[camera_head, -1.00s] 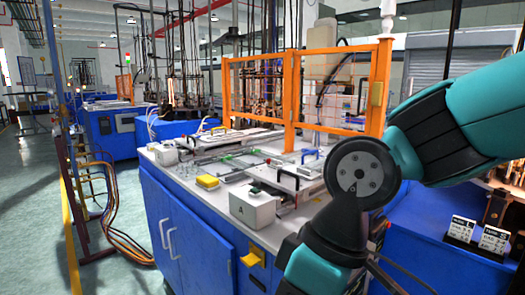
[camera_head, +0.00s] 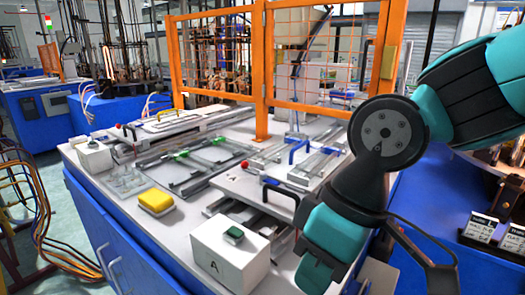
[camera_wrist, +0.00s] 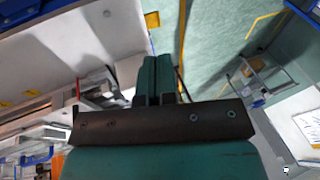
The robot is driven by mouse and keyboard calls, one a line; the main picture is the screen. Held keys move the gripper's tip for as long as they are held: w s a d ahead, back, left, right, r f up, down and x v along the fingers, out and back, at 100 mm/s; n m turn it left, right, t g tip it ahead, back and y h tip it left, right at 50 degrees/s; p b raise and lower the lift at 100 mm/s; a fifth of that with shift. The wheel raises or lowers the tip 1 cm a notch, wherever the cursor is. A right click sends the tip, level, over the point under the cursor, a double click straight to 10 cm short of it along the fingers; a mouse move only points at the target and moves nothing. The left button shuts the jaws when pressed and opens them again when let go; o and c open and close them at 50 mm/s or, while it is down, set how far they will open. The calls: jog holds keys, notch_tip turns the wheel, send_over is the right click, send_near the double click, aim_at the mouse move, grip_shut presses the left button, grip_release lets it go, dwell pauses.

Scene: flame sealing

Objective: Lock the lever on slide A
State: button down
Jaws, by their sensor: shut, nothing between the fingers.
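A white box marked A (camera_head: 228,258) with a green button (camera_head: 234,236) on top stands at the front of the worktop. Behind it is a slide assembly (camera_head: 262,187) with a pale plate, a black handle and metal rails. A small lever with a red knob (camera_head: 244,164) shows at its far side; I cannot tell its lock position. My arm reaches in from the right, beside the slide, and hides part of its right end. My gripper shows in the wrist view (camera_wrist: 158,78), shut and empty, with floor beyond it. Its fingertips are not visible in the head view.
An orange mesh guard frame (camera_head: 263,70) stands behind the rails. A yellow block (camera_head: 156,201) sits left of box A. A second white box (camera_head: 94,156) and another red knob (camera_head: 118,126) are farther left. Number cards (camera_head: 496,233) stand at the right.

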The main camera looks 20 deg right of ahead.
jog(key=w+d+r+m+t+p, duration=0.15)
jog(key=w+r+p, duration=0.25)
jog(key=w, duration=0.6)
jog(key=w+d+r+m+t+p, duration=0.1)
jog(key=w+d+r+m+p, duration=0.15)
jog(key=w, duration=0.65)
jog(key=w+d+m+t+p, duration=0.1)
jog(key=w+d+p, duration=0.1)
jog(key=w+d, duration=0.2)
jog(key=w+d+m+t+y+p, duration=0.1)
jog(key=w+d, duration=0.4)
jog(key=w, duration=0.5)
jog(key=shift+w+r+p, duration=0.2)
jog(key=shift+r+p, duration=0.15)
jog(key=shift+p, duration=0.35)
jog(key=shift+d, duration=0.1)
jog(key=p+x, duration=0.3)
jog(key=x, duration=0.6)
jog(key=shift+a+f+p, duration=0.25)
jog(key=shift+a+p, duration=0.05)
jog(key=shift+a+f+p, duration=0.25)
jog(key=shift+a+p, duration=0.45)
jog(key=shift+a, duration=0.5)
jog(key=shift+a+f, duration=0.35)
jog(key=shift+a, duration=0.4)
